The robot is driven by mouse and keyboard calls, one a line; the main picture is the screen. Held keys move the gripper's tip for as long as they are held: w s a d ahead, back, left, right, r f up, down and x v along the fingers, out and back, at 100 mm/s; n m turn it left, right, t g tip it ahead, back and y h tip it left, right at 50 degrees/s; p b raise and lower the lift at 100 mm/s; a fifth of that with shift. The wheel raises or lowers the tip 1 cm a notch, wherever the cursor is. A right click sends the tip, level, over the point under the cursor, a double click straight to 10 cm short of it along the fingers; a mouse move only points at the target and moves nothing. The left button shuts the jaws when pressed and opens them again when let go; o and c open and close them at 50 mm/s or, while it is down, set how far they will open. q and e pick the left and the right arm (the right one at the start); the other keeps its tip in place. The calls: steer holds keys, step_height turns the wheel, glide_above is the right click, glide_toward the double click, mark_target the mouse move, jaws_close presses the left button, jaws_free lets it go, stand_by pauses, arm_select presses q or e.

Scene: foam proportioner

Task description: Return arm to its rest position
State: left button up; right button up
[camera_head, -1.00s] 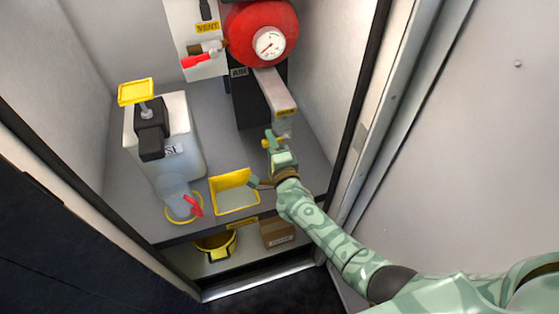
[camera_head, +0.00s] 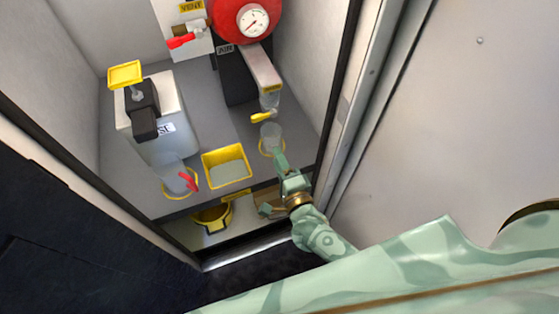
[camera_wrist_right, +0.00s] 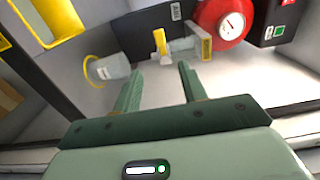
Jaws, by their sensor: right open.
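My right arm reaches in from the lower right of the head view. Its gripper (camera_head: 272,182) is at the front edge of the cabinet shelf. In the wrist view the two green fingers (camera_wrist_right: 160,85) are apart with nothing between them. A clear cup (camera_head: 271,137) stands on the shelf just beyond the gripper, under the spout with the yellow lever (camera_head: 262,117). The cup also shows in the wrist view (camera_wrist_right: 108,68), left of the fingers and apart from them. My left gripper is not in view.
A red tank with a gauge (camera_head: 246,18) is at the back. A white jug (camera_head: 168,100), another clear cup (camera_head: 172,172) with a red arrow and a yellow-rimmed tray (camera_head: 226,172) stand on the shelf. A box and yellow-rimmed bucket (camera_head: 211,217) are below. The door frame (camera_head: 352,110) is close on the right.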

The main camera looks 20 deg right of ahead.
stand_by(0.3)
steer(key=s+f+n+g+y, duration=0.1)
steer(key=s+f+n+g, duration=0.2)
steer(key=s+f+n, duration=0.3)
steer(key=s+f+n+g+y, duration=0.1)
steer(key=s+f+n+g, duration=0.25)
steer(key=f, duration=0.55)
steer(key=s+f+n+g, duration=0.2)
steer(key=s+f+n, duration=0.2)
steer(key=f+n, duration=0.25)
steer(key=s+d+f+n+g+h, duration=0.1)
steer(key=s+d+f+n+g, duration=0.1)
steer(key=s, duration=0.8)
steer(key=s+d+f+n+g, duration=0.1)
steer(key=s+d+f+g, duration=0.3)
steer(key=s, duration=0.6)
steer(key=s+d+f+n+g+h, duration=0.1)
steer(key=s+d+f, duration=0.4)
steer(key=s, duration=0.5)
steer(key=shift+s+f+n+g+h, duration=0.3)
steer(key=shift+s+n+g, duration=0.1)
steer(key=shift+n+g, duration=0.55)
